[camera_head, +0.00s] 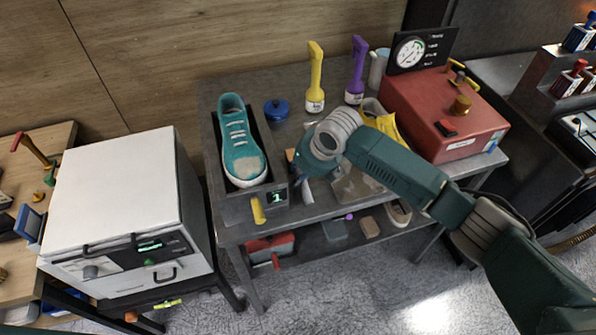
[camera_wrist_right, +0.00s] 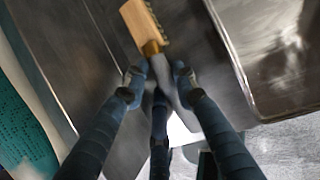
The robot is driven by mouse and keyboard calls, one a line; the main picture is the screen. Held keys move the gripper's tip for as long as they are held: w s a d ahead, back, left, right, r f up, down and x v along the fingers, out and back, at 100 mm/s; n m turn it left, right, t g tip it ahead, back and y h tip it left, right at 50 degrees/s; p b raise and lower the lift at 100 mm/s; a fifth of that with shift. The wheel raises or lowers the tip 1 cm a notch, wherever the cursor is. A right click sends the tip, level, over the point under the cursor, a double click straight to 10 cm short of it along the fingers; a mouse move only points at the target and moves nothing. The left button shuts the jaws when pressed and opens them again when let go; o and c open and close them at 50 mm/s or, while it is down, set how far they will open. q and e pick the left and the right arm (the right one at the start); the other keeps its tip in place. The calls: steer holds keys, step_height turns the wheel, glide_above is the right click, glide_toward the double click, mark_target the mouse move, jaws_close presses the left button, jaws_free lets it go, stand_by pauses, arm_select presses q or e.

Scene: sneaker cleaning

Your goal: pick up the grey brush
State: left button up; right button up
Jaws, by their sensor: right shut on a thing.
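The grey brush (camera_wrist_right: 145,25) shows in the right wrist view with a pale wooden head, dark bristles on one side, a brass-coloured neck and a grey handle. My right gripper (camera_wrist_right: 159,75) is shut on the handle just below the neck, and its fingers hide part of it. In the head view my right gripper (camera_head: 301,168) is low over the front of the grey table, just right of the sneaker's tray. The arm and wrist hide most of the brush there. My left gripper is in neither view.
A teal sneaker (camera_head: 236,135) lies in a dark tray (camera_head: 215,160) left of my right gripper. A red gauge machine (camera_head: 440,115) stands right, a white machine (camera_head: 115,190) left.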

step_height(320, 180, up, 20)
steer(key=b, duration=0.5)
